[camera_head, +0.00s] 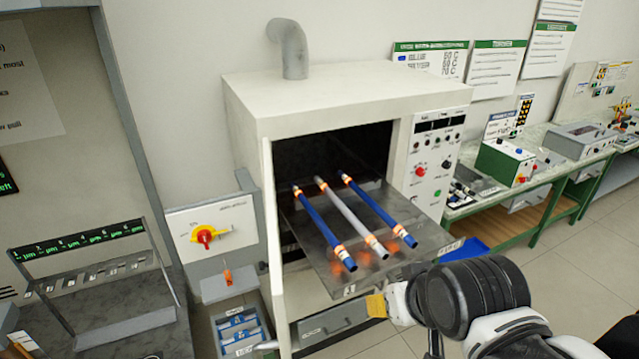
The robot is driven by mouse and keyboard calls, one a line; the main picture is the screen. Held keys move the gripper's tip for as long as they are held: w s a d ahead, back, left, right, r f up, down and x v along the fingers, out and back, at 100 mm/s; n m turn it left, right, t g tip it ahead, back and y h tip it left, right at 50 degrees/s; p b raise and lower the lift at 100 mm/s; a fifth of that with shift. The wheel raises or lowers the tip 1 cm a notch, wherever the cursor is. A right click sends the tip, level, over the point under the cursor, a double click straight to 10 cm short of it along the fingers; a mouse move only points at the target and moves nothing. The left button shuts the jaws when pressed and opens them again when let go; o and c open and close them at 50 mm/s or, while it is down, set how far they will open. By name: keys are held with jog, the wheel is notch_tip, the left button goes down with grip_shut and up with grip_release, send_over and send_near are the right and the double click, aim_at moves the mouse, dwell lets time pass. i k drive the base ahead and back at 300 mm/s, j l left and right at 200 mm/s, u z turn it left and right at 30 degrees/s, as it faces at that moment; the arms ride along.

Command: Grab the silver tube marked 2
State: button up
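A silver tube (347,212) lies in the middle of a grey metal tray (325,272) that sticks out of an open white oven (340,95). Its near end has orange and white bands. One blue tube (318,224) lies to its left and another blue tube (378,208) to its right, both with banded ends. The three lie roughly side by side, apart from each other. A label by the left tube seems to read 1; I cannot read a 2. My arm shows at the lower right, below and right of the tray. No gripper fingers can be made out.
The oven door (279,250) stands open at the left of the tray. A red and yellow switch (206,236) is on the wall box. A rack with green displays (80,240) stands at left.

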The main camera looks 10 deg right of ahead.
aim_at(373, 242)
jog(key=i+l+u, duration=0.5)
jog(key=l, duration=0.35)
jog(key=i+l+u, duration=0.1)
jog(key=l+u, duration=0.4)
jog(key=l, duration=0.4)
jog(key=l+u, duration=0.5)
jog(key=l, duration=0.5)
jog(key=k+l+u, duration=0.1)
jog(key=l+u, duration=0.4)
jog(key=l, duration=0.55)
